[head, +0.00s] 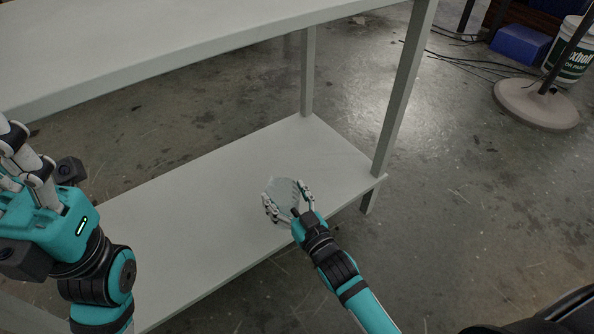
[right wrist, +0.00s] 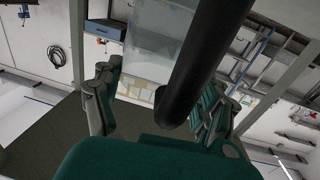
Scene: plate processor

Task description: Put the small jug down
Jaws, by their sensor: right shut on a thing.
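The small jug (head: 283,188) is clear and glassy, and it shows over the lower shelf (head: 190,200) in the head view. My right gripper (head: 286,197) is shut on it, with fingers on both sides. In the right wrist view the clear jug (right wrist: 152,50) shows between the fingers of my right gripper (right wrist: 160,95), partly hidden by a dark bar. I cannot tell whether the jug's base touches the shelf. My left gripper (head: 22,155) is at the left edge of the head view, away from the jug, and its fingers are partly cut off.
The upper shelf (head: 150,40) hangs over the back part of the lower shelf. A grey post (head: 400,95) stands at the right end. The lower shelf around the jug is bare. A round stand base (head: 535,105), a blue box (head: 520,43) and a white bucket (head: 570,50) are on the floor.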

